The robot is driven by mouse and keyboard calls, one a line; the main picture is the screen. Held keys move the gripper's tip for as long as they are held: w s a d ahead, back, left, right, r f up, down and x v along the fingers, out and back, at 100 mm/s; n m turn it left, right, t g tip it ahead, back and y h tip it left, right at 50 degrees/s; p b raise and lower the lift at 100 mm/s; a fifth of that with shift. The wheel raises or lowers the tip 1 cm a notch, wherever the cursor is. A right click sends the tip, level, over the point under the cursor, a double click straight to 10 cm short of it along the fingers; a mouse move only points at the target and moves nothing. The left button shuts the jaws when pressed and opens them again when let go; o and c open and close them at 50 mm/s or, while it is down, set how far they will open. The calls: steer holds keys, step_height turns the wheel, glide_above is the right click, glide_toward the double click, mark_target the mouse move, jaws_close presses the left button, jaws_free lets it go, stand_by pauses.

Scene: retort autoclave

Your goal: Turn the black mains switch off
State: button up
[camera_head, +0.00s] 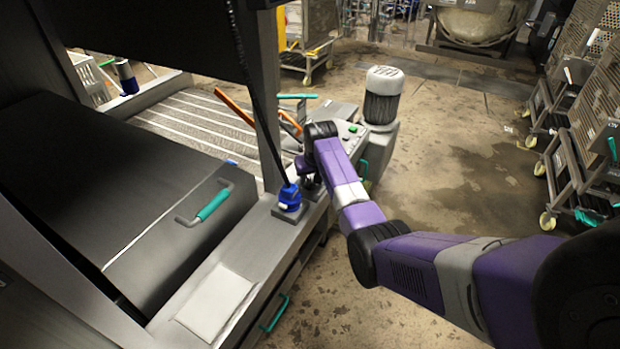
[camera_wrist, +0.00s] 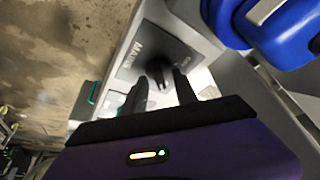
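The black mains switch (camera_wrist: 158,71) is a small dark rotary knob on a grey plate (camera_wrist: 140,48) marked MAINS in the wrist view. A second, partly covered marking beginning with O is on its right side. My gripper (camera_wrist: 161,84) has two dark fingers spread apart, with the knob between and just beyond their tips. I cannot tell whether either finger touches it. In the head view my gripper (camera_head: 311,188) points down at the machine's front ledge, mostly behind my wrist; the switch is hidden there.
A blue fitting (camera_head: 290,197) stands on the ledge close left of my gripper; it is large at the upper right of the wrist view (camera_wrist: 285,30). A post with a black cable rises behind it. A grey motor (camera_head: 383,95) and a green-button panel (camera_head: 352,130) stand beyond.

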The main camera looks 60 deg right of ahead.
jaws_close()
